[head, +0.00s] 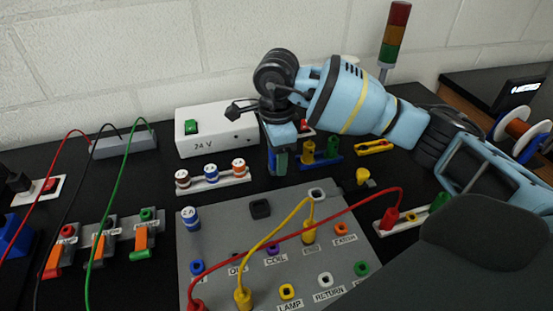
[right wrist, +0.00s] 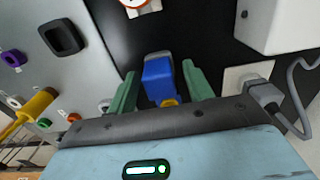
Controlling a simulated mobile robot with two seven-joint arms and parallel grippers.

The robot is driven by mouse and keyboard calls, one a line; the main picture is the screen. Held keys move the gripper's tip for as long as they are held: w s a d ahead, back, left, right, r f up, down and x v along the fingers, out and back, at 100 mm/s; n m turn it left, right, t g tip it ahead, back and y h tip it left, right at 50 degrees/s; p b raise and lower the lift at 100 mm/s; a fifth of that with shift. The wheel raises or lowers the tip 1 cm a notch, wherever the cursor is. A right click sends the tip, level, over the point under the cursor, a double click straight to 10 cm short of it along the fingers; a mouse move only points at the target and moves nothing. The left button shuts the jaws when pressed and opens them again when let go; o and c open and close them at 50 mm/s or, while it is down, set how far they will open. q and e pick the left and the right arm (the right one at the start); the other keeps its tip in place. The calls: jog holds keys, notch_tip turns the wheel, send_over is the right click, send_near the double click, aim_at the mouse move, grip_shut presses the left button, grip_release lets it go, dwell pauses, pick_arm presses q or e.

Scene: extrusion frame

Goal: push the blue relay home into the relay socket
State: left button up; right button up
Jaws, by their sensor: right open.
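My right gripper (head: 279,168) points down behind the grey panel, just in front of the white 24 V box. In the right wrist view its two green fingers (right wrist: 160,88) stand apart with a gap on each side of a blue block (right wrist: 159,76). The block has a grey end and looks like the blue relay; whether it stands on the table or in a rack is hidden. In the head view the fingers mostly hide it. The black square socket (head: 260,208), which looks like the relay socket, is empty on the panel; it also shows in the right wrist view (right wrist: 62,37). My left gripper is not in view.
The white 24 V box (head: 216,143) is close behind the gripper. A blue rack (head: 322,161) with yellow and green plugs is at its right, and a fuse rack (head: 213,181) at its left. Red (head: 290,238) and yellow leads (head: 274,235) arch over the panel (head: 222,252).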

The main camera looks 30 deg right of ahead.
grip_shut()
jog(key=shift+r, duration=0.15)
